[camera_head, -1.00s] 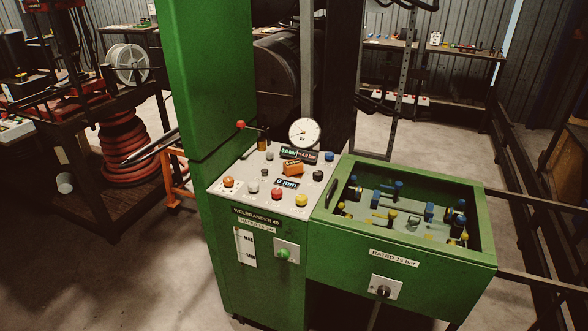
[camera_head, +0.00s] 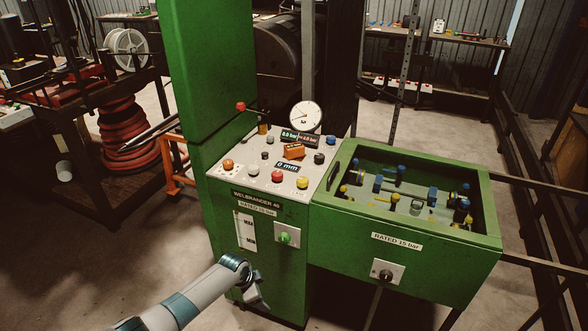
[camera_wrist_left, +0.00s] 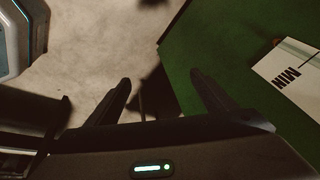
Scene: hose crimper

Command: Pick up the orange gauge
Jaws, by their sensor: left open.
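The orange gauge (camera_head: 293,151) is a small block on the sloping grey control panel (camera_head: 238,171) of the green machine, between the pressure display and the "0 mm" display. My left gripper (camera_head: 262,299) is low in front of the machine's green front, below and left of the gauge. It is seen edge-on there. In the left wrist view its two dark fingers (camera_wrist_left: 163,95) are apart with nothing between them. The gauge is not in the left wrist view. My right gripper is in neither view.
Knobs and buttons surround the gauge, including a red button (camera_head: 277,176) and a yellow one (camera_head: 302,182). A round dial (camera_head: 305,116) stands behind it. A green open tray (camera_head: 400,253) with blue and yellow parts adjoins on the right. The green column (camera_head: 207,75) rises at left.

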